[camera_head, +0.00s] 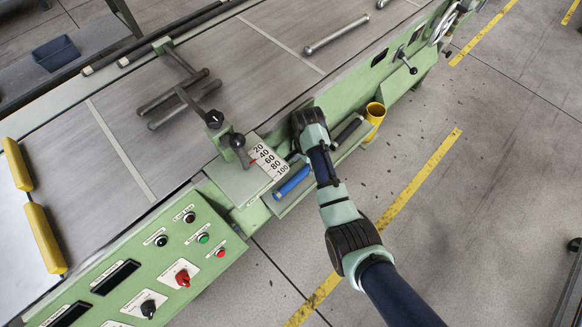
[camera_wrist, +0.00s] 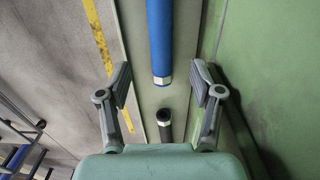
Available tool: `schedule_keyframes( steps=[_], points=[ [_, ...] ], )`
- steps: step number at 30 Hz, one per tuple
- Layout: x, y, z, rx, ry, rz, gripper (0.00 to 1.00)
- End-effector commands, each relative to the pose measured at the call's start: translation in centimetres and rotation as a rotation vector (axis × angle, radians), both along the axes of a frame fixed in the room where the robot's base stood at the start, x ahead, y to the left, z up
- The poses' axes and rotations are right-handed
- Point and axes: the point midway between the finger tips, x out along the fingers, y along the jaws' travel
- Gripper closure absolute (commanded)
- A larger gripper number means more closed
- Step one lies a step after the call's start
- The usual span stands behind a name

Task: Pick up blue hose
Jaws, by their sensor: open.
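The blue hose (camera_head: 292,182) lies in a narrow green tray on the side of the machine, and my arm partly covers that area. In the wrist view the blue hose (camera_wrist: 159,38) runs from the top edge down to a metallic end near the middle. My gripper (camera_wrist: 160,70) is open and empty, with one finger to each side of the hose's line. The hose's metallic end lies between the fingers in the picture; whether it is level with them I cannot tell. In the head view my arm hides the fingers.
A black hose (camera_head: 348,130) lies in the same tray; its end (camera_wrist: 165,126) shows near my gripper's palm. The green machine wall (camera_wrist: 270,70) rises close to the right finger. Open floor lies on the other side.

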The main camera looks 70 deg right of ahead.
Motion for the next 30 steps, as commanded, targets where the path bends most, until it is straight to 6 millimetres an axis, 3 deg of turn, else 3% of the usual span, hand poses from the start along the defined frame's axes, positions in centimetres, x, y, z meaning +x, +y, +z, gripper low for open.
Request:
schedule_keyframes(
  steps=[1, 8, 15, 22, 30],
  points=[
    [0.0, 0.0, -1.1, 0.0, 0.001, 0.001, 0.34],
    [0.0, 0.0, -2.3, 0.0, 0.0, 0.002, 0.34],
    [0.0, -0.1, -6.5, 0.0, 0.0, 0.002, 0.34],
    [0.0, -0.2, -6.5, -0.002, -0.001, 0.002, 0.34],
    [0.0, -0.1, -6.5, -0.002, -0.001, 0.002, 0.78]
  ],
)
